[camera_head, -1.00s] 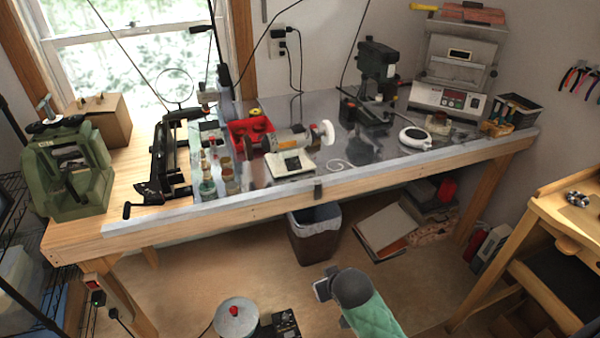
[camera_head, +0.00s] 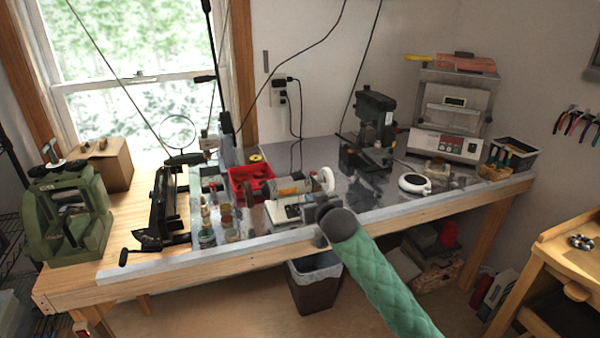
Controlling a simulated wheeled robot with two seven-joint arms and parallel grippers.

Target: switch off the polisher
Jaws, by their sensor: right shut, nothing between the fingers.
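The polisher (camera_head: 292,187) stands near the front edge of the workbench, left of the middle. It has a horizontal motor body, a white buffing wheel (camera_head: 327,179) on its right end and a pale base (camera_head: 282,212) with a dark front panel. My right gripper (camera_head: 309,213) is shut and empty. It is in front of the base's right side and hides part of it. I cannot tell whether it touches the base. The switch is too small to make out. My left gripper is not in view.
A red bin (camera_head: 239,184) and small bottles (camera_head: 206,225) stand left of the polisher. A drill press (camera_head: 375,120) and a round white dish (camera_head: 414,184) are to its right. A waste bin (camera_head: 314,283) is below the bench edge.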

